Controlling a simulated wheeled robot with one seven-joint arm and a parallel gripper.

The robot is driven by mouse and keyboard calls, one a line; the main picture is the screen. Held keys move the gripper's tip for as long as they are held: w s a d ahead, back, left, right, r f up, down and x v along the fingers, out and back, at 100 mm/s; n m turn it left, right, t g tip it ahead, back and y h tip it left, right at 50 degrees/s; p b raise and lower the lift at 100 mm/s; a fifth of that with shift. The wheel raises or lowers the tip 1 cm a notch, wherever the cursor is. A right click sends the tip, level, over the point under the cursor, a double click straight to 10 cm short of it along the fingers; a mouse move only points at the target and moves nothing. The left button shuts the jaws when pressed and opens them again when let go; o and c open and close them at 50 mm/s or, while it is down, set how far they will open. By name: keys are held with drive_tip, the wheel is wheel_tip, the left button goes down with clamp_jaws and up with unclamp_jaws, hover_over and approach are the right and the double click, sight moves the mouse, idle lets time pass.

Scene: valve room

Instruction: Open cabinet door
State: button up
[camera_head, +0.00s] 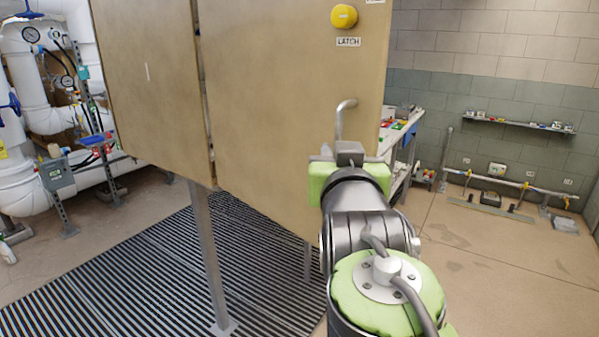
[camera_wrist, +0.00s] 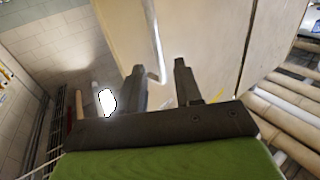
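The tan cabinet door (camera_head: 285,110) is the right of two panels. A dark gap separates it from the left panel (camera_head: 145,85), and it looks shut. A metal bar handle (camera_head: 341,120) stands out near its right edge, and a yellow knob (camera_head: 343,16) above it carries the label LATCH. My gripper (camera_head: 349,152) is just below the handle in the head view, its fingers mostly hidden. In the wrist view my gripper (camera_wrist: 159,70) is open, and the handle's bent lower end (camera_wrist: 156,65) shows between the separated fingers. I cannot tell whether they touch it.
The cabinet stands on metal legs (camera_head: 208,255) over a slatted floor grate (camera_head: 110,280). White pipes with gauges (camera_head: 35,90) are at the left. A workbench (camera_head: 403,135) stands behind the cabinet's right edge. Open floor (camera_head: 500,265) lies at the right.

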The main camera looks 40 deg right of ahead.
drive_tip(key=v, duration=0.8)
drive_tip(key=shift+a, duration=0.1)
drive_tip(key=s+a+f+n+g+y+p, duration=0.2)
drive_tip(key=a+f+n+g+y+p, duration=0.1)
drive_tip(key=f, duration=0.6)
drive_tip(key=s+a+f+n+g+y+p, duration=0.3)
drive_tip(key=a+f+n+g+y+p, duration=0.1)
drive_tip(key=a+f+y, duration=0.3)
drive_tip(key=a+f+g+p, duration=0.1)
drive_tip(key=a, duration=0.1)
drive_tip(key=shift+s+a+f+g+y, duration=0.3)
drive_tip(key=shift+a+f+g+y, duration=0.1)
